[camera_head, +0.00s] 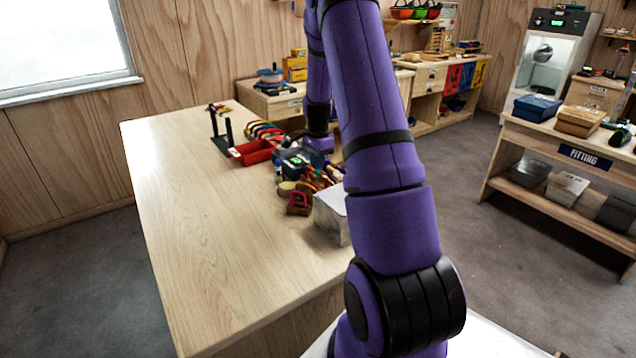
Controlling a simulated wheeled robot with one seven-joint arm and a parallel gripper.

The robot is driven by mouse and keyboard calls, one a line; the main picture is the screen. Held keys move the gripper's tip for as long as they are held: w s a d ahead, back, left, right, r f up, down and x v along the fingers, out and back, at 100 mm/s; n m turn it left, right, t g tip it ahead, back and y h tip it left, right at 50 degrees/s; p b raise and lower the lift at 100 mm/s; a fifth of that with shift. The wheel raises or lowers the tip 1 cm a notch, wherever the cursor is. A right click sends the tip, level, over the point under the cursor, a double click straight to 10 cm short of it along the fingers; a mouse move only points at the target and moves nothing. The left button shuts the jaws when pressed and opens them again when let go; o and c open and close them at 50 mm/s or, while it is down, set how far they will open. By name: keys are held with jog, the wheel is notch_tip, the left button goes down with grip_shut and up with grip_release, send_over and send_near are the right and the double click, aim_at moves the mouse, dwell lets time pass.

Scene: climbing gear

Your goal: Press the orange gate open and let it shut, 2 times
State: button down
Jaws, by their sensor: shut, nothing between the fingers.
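I cannot make out an orange gate for certain at this size. A small red and dark piece (216,107) sits on top of a black two-post stand (222,132) at the far left of the wooden table; its details are too small to tell. My purple arm comes down over the far right part of the table. My gripper (286,140) is small, dark and partly lost among the gear, low near the red bin, to the right of the stand and apart from it. It is shut and holds nothing.
The table (215,235) is bare at its front and left. A red bin (253,152), several coloured curved pieces (264,131), a tape roll (286,188) and a pale box (331,215) crowd its right edge. A shelf marked FITTING (584,157) stands at the right.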

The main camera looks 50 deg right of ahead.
jog(key=shift+f, duration=1)
jog(key=shift+r, duration=3.55)
jog(key=shift+r, duration=0.1)
jog(key=shift+f, duration=2)
